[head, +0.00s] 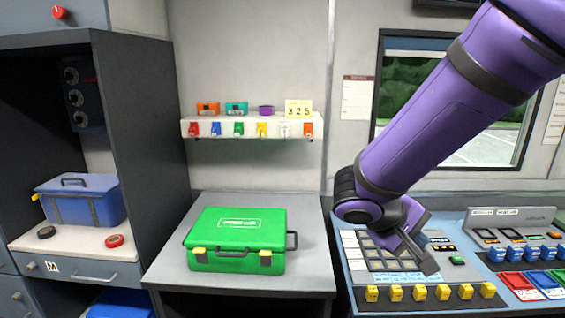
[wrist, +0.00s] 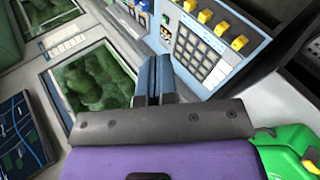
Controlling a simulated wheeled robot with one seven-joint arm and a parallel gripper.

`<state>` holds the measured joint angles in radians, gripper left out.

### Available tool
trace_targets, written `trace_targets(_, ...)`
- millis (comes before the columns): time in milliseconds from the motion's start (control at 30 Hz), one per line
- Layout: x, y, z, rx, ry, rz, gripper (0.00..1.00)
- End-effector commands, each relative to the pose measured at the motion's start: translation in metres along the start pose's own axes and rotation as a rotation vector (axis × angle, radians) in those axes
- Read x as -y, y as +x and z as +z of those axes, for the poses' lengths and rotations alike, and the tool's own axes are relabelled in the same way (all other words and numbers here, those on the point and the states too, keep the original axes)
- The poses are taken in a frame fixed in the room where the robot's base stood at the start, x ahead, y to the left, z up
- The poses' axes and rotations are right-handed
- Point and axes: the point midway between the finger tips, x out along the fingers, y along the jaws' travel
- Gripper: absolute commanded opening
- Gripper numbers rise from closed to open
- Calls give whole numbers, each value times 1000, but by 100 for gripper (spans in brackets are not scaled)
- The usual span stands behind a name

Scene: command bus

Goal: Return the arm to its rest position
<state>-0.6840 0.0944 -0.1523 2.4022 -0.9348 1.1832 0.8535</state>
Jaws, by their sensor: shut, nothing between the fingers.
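My gripper (head: 428,262) is at the end of my purple arm, which reaches down from the upper right in the head view. The gripper hangs in front of the control console (head: 345,262), over its keypad area. In the wrist view my gripper (wrist: 153,62) has its two dark fingers together, with nothing held between them. The keypad (wrist: 196,52) and yellow switches show beyond the fingers there. Whether the gripper touches the console cannot be told.
A green case (head: 238,236) sits on the grey counter (head: 312,275) left of the console. A shelf (head: 250,128) with small coloured boxes hangs above. A blue toolbox (head: 80,203) stands in the left cabinet. A window (head: 398,95) is behind my arm.

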Motion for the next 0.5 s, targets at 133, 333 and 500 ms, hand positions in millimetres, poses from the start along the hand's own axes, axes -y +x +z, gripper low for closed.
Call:
trace_targets(133,-26,2,31,50,65,-166,0)
trace_targets(333,-50,-3,69,58,149,-378,0)
trace_targets(500,-66,-13,99,14,229,-538,0)
